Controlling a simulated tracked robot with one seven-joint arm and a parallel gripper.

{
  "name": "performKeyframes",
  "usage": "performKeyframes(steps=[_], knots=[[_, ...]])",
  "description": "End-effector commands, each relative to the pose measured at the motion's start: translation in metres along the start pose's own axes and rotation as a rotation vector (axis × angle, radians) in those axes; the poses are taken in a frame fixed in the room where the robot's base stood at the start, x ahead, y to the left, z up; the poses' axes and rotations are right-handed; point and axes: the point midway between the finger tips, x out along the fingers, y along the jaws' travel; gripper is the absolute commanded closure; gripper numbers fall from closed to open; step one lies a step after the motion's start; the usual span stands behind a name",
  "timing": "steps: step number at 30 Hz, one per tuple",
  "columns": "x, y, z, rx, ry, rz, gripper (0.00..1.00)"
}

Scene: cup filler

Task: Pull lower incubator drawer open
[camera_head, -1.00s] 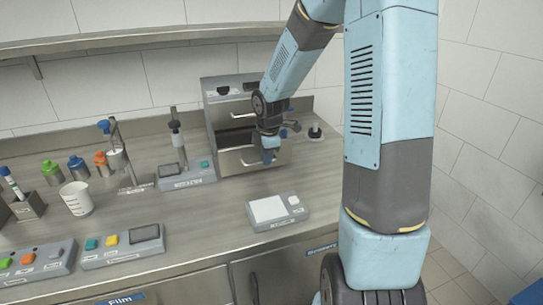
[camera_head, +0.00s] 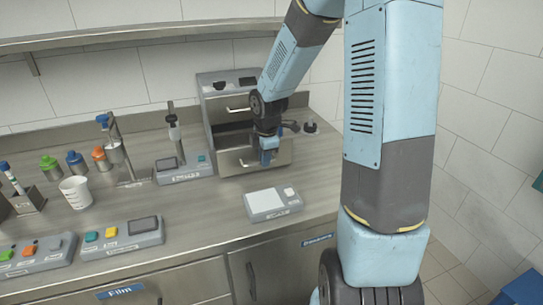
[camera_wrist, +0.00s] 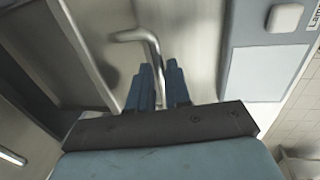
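The steel incubator (camera_head: 207,100) stands at the back of the counter. Its lower drawer (camera_head: 234,164) is partly out, with a dark opening above its front. My gripper (camera_head: 268,157) is at the front of this drawer. In the wrist view, the drawer's bent metal handle (camera_wrist: 153,46) runs between the two blue fingers of my gripper (camera_wrist: 160,85), which look shut on it. The drawer's top rim (camera_wrist: 82,45) runs along the left there. My gripper hides part of the handle in the head view.
The upper drawer (camera_head: 225,104) is shut. A flat device with a pale plate (camera_head: 268,203) lies on the counter in front of the lower drawer, with a small gap. A stand with a base (camera_head: 184,172) is left of the incubator. A black-based post (camera_head: 310,127) stands to the right.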

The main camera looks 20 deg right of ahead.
Motion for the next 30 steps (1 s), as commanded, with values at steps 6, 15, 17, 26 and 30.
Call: performKeyframes(steps=[6, 15, 17, 26, 30], knots=[[0.000, 0.000, 0.006, 0.010, -0.003, 0.000, 0.62], [-0.003, 0.000, 0.009, 0.014, -0.004, 0.001, 0.62], [-0.007, 0.001, 0.009, 0.015, -0.005, 0.002, 0.62], [-0.051, 0.001, 0.010, 0.017, -0.006, 0.004, 0.62], [-0.075, 0.001, 0.009, 0.015, -0.006, 0.004, 0.62]])
